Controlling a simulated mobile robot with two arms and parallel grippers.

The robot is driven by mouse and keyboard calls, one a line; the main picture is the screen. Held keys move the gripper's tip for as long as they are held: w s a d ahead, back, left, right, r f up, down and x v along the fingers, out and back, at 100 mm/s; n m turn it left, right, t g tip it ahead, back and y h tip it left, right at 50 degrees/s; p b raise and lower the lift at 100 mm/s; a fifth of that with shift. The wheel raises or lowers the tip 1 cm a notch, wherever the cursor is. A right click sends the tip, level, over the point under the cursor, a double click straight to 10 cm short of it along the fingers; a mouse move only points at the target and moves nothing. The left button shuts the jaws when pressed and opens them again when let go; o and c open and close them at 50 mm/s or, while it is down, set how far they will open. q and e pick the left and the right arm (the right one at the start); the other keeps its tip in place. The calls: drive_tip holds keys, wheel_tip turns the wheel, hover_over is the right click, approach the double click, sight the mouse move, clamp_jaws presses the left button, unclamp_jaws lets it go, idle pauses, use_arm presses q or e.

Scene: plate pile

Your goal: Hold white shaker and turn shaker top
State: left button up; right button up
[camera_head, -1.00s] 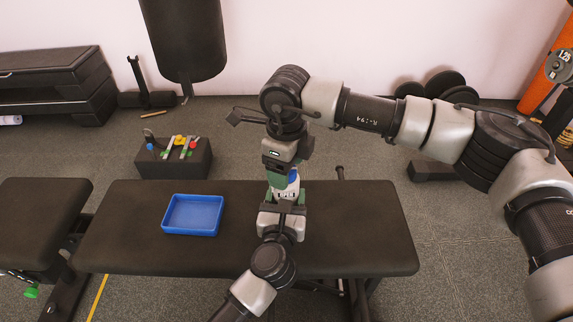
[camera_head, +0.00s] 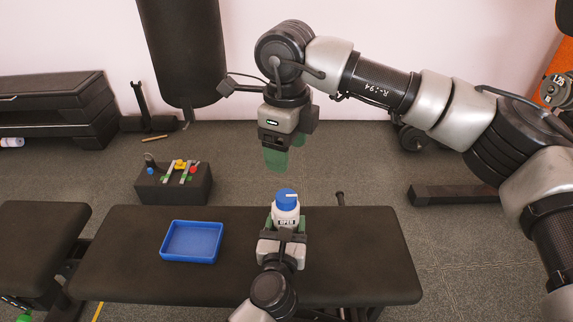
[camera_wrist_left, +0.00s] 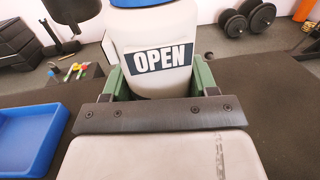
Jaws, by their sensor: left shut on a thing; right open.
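The white shaker (camera_head: 285,216) stands upright with a blue top (camera_head: 287,198) over the black bench. Its dark label reads OPEN in the left wrist view (camera_wrist_left: 156,75), where the blue top is cut off at the upper edge. My left gripper (camera_head: 284,226) is shut on the shaker's white body from the near side, its green fingers on either side of it. My right gripper (camera_head: 276,159) is open and empty above and behind the shaker, apart from the blue top, pointing down.
A blue tray (camera_head: 191,258) lies on the bench (camera_head: 130,245) left of the shaker. Behind the bench, a black box (camera_head: 173,186) bears small coloured parts. The bench right of the shaker is clear. Dark weights stand at the back right.

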drive_tip(key=shift+r, duration=0.35)
use_arm(q)
drive_tip(key=o, duration=1.2)
